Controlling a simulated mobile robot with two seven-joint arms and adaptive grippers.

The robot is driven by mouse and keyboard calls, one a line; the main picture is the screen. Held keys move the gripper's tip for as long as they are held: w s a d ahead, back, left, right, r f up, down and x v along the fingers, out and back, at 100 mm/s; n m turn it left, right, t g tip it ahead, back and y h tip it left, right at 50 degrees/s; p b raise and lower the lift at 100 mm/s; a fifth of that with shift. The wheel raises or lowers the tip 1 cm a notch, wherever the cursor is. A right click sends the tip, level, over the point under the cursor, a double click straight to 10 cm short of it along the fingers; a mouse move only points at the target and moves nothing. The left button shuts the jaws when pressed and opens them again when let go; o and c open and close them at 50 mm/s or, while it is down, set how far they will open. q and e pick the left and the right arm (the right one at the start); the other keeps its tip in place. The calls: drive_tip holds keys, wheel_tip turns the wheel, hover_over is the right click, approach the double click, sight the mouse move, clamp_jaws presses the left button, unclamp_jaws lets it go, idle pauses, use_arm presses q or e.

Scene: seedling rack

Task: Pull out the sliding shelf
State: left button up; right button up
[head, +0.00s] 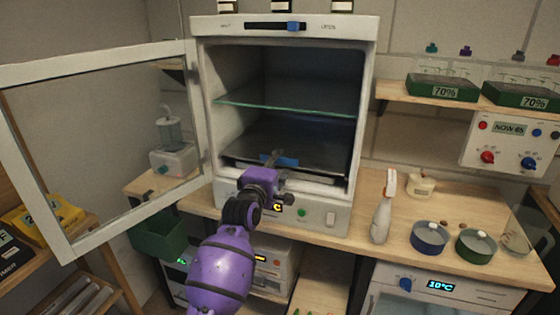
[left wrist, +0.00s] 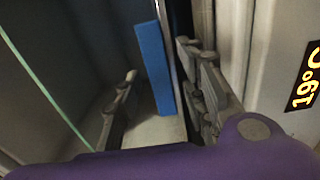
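The cabinet (head: 362,110) stands with its glass door (head: 190,120) swung wide open to the left. The sliding shelf (head: 325,152) is the dark lower shelf, lying inside the cabinet. A blue strip (head: 285,161) marks its front edge; it also shows in the left wrist view (left wrist: 152,65). My left gripper (head: 277,172) is at the cabinet's front opening, at this strip. In the left wrist view the gripper's fingers (left wrist: 160,95) are apart, with the strip showing between them. I cannot tell whether either finger touches it. My right gripper is not in view.
A glass shelf (head: 290,94) spans the cabinet above the sliding shelf. On the counter to the right are a spray bottle (head: 382,212), a blue pot (head: 429,238) and a green pot (head: 475,246). A green bin (head: 160,238) hangs at the lower left.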

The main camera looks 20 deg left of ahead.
use_arm(q)
drive_tip(key=shift+w, duration=1)
drive_tip(key=shift+c, duration=0.3)
drive_tip(key=shift+r, duration=0.1)
drive_tip(key=c, duration=0.8)
drive_tip(key=shift+r, duration=0.1)
clamp_jaws()
